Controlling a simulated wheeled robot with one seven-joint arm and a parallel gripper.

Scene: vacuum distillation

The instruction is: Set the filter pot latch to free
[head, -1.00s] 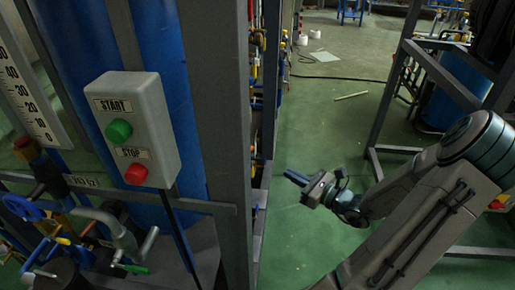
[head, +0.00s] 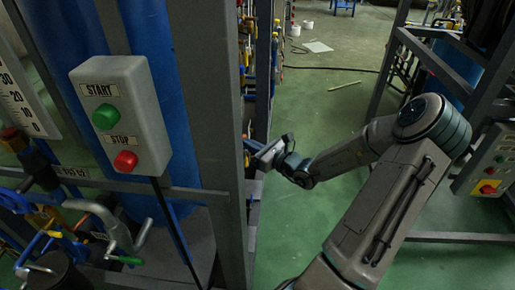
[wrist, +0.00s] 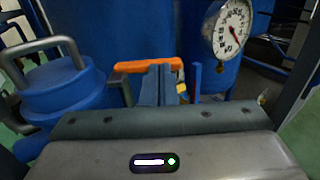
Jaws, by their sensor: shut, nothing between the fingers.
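In the wrist view a blue lidded pot (wrist: 60,88) with a grey loop handle stands at the left; it may be the filter pot. An orange bar (wrist: 132,65) lies across the middle, just beyond my fingers; it may be the latch, but I cannot tell its setting. My gripper (wrist: 160,75) is shut and empty, its fingertips overlapping the bar in the picture. I cannot tell whether they touch it. In the head view my gripper (head: 258,152) is beside the grey frame post, and neither pot nor latch can be made out there.
A round gauge (wrist: 229,28) sits on a large blue vessel behind the bar. In the head view a START/STOP box (head: 121,117) and grey frame post (head: 215,150) stand at the left. A second control panel (head: 488,165) is at the right. Green floor (head: 325,120) is open between.

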